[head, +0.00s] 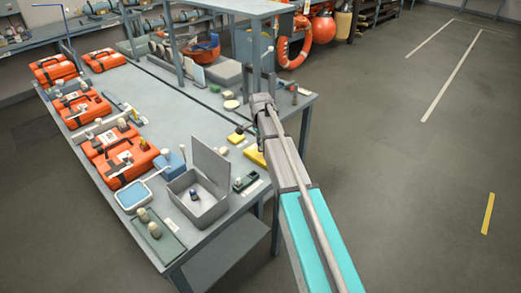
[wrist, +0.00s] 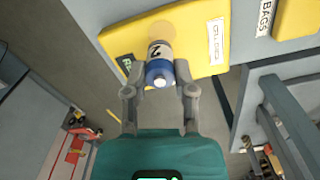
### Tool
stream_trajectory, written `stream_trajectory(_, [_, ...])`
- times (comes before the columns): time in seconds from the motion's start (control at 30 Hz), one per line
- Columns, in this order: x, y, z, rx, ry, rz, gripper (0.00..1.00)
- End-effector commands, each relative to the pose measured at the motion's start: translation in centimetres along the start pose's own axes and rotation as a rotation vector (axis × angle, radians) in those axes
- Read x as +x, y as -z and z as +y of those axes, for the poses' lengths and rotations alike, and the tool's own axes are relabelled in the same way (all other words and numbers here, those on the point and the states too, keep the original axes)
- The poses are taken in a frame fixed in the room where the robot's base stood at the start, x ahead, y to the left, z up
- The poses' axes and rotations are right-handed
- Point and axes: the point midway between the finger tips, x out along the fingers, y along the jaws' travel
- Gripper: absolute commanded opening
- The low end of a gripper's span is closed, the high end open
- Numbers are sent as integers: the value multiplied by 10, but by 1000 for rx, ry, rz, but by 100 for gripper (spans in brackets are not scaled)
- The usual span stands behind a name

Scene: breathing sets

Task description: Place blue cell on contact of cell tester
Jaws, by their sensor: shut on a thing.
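In the wrist view my gripper (wrist: 162,90) is shut on a blue cell (wrist: 158,73), which has a white band marked with a 2 and a pale round end. Beyond the cell is a yellow panel (wrist: 200,62) with a white label and a small green patch, perhaps the cell tester. A tan round shape (wrist: 165,29) shows past the cell's far end, partly hidden. I cannot tell whether the cell touches it. In the head view my arm hides the gripper and the cell; a yellow piece (head: 255,158) shows beside the arm on the bench.
In the head view the grey bench (head: 180,108) carries orange cases (head: 124,157) on the left. An open grey box (head: 198,200) holding a small dark-blue item, a blue tray (head: 132,196) and a green tray (head: 158,238) stand near the front.

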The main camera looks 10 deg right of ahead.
Motion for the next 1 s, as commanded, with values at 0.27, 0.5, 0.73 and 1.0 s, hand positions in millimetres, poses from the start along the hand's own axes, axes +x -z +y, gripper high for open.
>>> stream_trajectory(0.27, [27,1,-2,0,0,0,0])
stream_trajectory(0.5, [34,0,-3,-1,0,0,0])
stream_trajectory(0.73, [33,0,-3,-1,0,0,0])
stream_trajectory(1.0, [36,0,-3,-1,0,0,40])
